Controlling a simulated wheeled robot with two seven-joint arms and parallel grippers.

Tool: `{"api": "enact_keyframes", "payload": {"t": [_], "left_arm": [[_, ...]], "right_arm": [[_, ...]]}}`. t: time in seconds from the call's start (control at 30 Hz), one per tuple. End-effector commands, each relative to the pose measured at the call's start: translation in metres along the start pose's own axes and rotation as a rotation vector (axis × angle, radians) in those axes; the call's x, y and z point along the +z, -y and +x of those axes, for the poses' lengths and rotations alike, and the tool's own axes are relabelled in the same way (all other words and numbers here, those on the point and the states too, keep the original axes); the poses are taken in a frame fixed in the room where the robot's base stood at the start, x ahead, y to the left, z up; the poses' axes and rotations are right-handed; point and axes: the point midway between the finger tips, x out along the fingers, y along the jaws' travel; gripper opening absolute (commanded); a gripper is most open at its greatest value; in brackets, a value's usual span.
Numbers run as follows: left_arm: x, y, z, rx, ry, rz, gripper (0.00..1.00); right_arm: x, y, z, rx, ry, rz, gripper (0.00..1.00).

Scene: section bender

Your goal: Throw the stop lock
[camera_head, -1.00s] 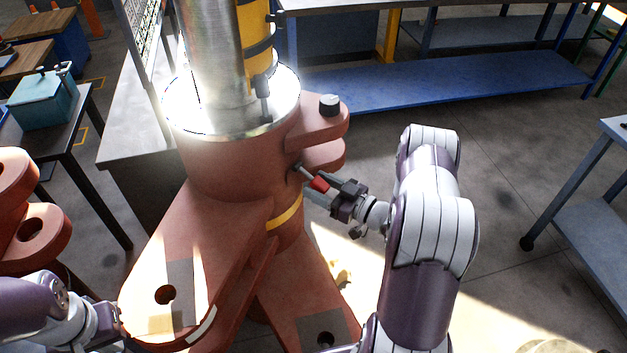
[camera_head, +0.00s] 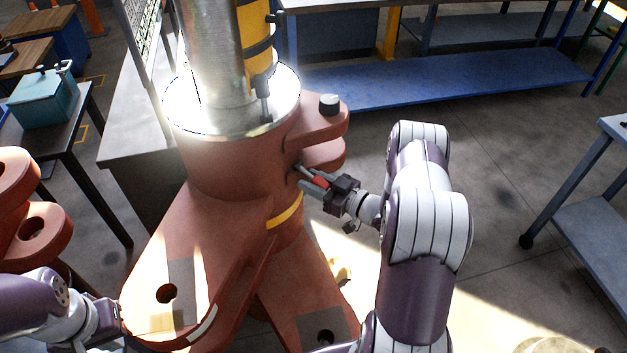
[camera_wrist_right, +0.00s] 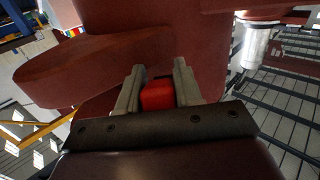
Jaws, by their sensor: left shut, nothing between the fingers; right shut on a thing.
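The stop lock is a short grey rod with a red grip (camera_head: 320,183) on the side of the red-brown machine column (camera_head: 230,165), below two rounded lugs. My right gripper (camera_head: 316,185) is shut on the red grip, its fingers pointing left at the column. In the right wrist view the red grip (camera_wrist_right: 158,95) sits between the two grey fingers of this gripper (camera_wrist_right: 158,88); the rod beyond it is hidden. My left gripper (camera_head: 116,318) is shut and empty at the lower left, beside the machine's lower plate; its fingertips are hard to make out.
The rounded lugs (camera_head: 322,120) jut out just above my right gripper. The machine's wide foot plates (camera_head: 165,270) spread below. A blue bench (camera_head: 450,80) stands behind and a grey table (camera_head: 600,225) at the right. Open floor lies right of my right arm.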

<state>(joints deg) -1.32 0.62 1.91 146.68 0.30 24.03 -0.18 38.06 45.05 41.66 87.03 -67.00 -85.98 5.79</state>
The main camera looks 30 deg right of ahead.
Motion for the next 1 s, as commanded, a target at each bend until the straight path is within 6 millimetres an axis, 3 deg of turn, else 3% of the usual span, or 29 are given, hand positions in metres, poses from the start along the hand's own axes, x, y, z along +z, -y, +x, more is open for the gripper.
{"api": "enact_keyframes", "payload": {"t": [0.7, 1.0], "left_arm": [[-0.013, 0.000, -0.113, 0.000, 0.000, 0.000, 0.00], [-0.018, 0.000, -0.150, 0.000, 0.000, 0.000, 0.00]], "right_arm": [[-0.040, 0.001, -0.010, -0.002, 0.550, 0.000, 0.00], [-0.048, 0.001, -0.009, -0.002, 0.748, 0.000, 0.00]]}}
